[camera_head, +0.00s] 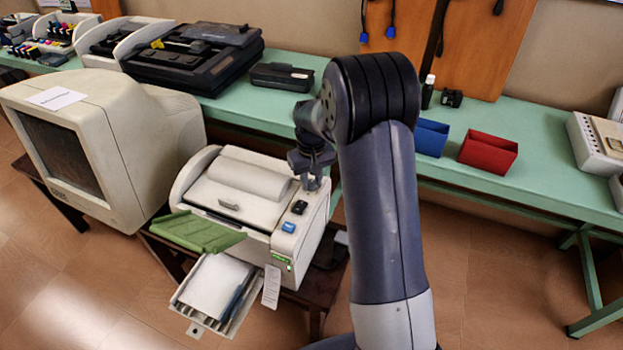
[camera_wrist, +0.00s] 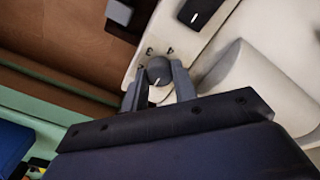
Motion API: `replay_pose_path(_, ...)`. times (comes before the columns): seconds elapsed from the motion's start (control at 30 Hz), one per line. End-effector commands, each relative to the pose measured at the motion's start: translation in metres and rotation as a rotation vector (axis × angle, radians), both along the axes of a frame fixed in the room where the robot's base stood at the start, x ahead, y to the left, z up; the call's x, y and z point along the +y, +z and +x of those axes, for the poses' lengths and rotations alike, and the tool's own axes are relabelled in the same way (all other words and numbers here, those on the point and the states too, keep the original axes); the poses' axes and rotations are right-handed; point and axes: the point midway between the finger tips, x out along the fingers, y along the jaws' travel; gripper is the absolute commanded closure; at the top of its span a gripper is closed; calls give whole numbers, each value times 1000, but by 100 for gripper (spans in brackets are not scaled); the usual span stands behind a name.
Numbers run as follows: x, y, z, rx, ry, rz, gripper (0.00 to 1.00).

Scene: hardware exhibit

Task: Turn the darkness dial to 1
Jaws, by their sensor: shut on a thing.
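The printer (camera_head: 247,180) stands on a low dark stand, with a dial at the back right of its top. In the wrist view the dial is a round dark grey knob (camera_wrist: 159,69) with a short white line on its lower part, on the side toward my gripper. In the head view my gripper (camera_head: 311,178) reaches down to the printer's back right corner and hides the dial.
A black rocker-like control (camera_head: 299,207) and a blue button (camera_head: 288,227) sit on the same panel. A beige monitor (camera_head: 105,140) stands left. A green bench (camera_head: 520,150) behind carries a blue bin (camera_head: 431,138) and a red bin (camera_head: 488,153).

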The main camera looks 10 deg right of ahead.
Motion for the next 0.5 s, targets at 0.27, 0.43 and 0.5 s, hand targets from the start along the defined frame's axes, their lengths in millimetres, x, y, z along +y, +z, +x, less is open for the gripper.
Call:
replay_pose_path(0.27, 0, 1, 1, -2, 1, -1, 69)
replay_pose_path(0.43, 0, 0, 0, -1, 0, -1, 55)
replay_pose_path(0.5, 0, 0, 0, -1, 0, 0, 52)
